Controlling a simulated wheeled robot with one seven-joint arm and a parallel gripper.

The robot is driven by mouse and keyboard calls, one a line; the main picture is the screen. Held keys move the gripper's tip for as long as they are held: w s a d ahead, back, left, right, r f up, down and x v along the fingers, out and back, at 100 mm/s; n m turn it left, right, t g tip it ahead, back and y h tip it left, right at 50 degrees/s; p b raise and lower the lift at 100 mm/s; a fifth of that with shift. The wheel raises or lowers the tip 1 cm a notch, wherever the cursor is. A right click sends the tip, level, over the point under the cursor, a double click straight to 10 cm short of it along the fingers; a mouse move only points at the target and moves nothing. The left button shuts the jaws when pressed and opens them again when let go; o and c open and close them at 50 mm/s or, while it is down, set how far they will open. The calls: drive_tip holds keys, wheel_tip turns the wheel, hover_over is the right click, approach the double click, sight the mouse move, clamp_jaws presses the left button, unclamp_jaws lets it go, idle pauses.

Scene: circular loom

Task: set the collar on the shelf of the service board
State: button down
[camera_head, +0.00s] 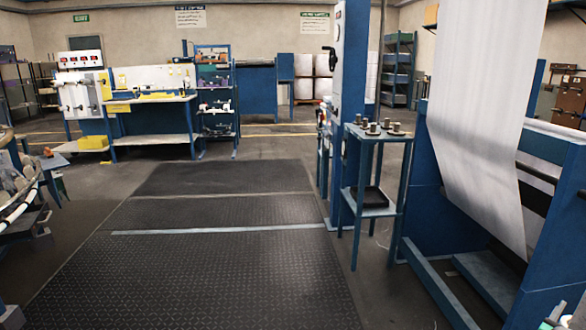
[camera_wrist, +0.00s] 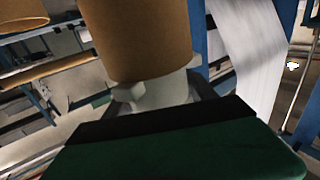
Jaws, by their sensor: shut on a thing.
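In the wrist view my gripper (camera_wrist: 190,103) is shut on a pale grey-white collar (camera_wrist: 170,92) with a faceted knob on its left side. A tan cylinder (camera_wrist: 140,35) stands directly above the collar and hides its top. I cannot tell whether the two touch. The dark jaws partly hide the collar's lower part. In the head view a white upright panel (camera_head: 80,97) with dark fittings stands at the far left, by a workbench. I cannot tell for sure that it is the service board, and its shelf is not clear. My gripper is not clear in the head view.
A blue stand (camera_head: 377,150) with several small metal parts on top is right of centre. A blue frame with a hanging white sheet (camera_head: 470,110) fills the right. The dark floor mat (camera_head: 215,260) is clear. Another tan cylinder (camera_wrist: 20,15) is at the wrist view's upper left.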

drive_tip(key=shift+r, duration=0.25)
wheel_tip(320, 180, up, 19)
drive_tip(key=p, duration=1)
drive_tip(key=shift+r, duration=0.1)
